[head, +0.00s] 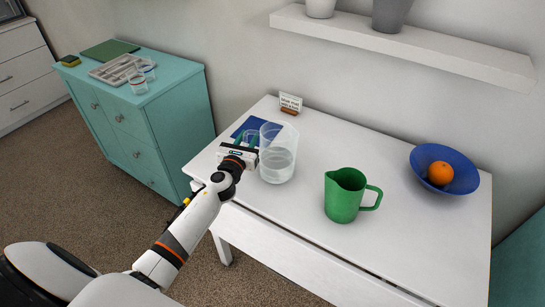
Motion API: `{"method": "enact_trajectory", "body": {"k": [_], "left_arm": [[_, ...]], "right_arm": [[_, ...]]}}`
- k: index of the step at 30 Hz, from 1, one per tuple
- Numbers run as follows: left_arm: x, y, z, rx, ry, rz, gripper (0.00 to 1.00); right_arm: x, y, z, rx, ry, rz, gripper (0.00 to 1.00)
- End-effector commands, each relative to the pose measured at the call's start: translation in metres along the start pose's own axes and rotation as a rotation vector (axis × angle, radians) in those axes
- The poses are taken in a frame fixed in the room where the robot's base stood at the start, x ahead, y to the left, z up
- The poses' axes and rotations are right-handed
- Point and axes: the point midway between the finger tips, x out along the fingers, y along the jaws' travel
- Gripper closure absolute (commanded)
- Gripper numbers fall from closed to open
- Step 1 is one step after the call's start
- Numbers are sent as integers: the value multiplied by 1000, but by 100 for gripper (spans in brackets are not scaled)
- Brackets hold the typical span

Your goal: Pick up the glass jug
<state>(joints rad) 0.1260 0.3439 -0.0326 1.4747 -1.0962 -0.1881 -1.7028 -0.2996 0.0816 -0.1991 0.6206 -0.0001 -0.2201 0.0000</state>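The clear glass jug (278,160) stands upright on the white table, with its handle side toward my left gripper. My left gripper (246,140) is at the jug's left side, around the height of the handle. Its fingertips overlap the handle in the picture. I cannot tell whether the fingers touch the handle or are closed on it. My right gripper is not in view.
A green pitcher (343,198) stands to the right of the jug. A blue bowl (464,184) holds an orange (440,173). A white shelf (400,45) hangs above. Table front is clear.

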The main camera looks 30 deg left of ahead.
Motion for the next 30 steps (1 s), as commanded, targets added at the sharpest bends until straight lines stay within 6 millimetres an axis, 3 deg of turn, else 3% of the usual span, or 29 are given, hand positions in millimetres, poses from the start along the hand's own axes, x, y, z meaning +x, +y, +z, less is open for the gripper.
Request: {"method": "enact_trajectory", "body": {"k": [1, 5, 30], "left_arm": [[0, 0, 0, 0, 0, 0, 78], [0, 0, 0, 0, 0, 0, 100], [0, 1, 0, -5, 1, 2, 100]], "right_arm": [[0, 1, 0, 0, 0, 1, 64], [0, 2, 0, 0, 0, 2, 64], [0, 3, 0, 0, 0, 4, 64]]}}
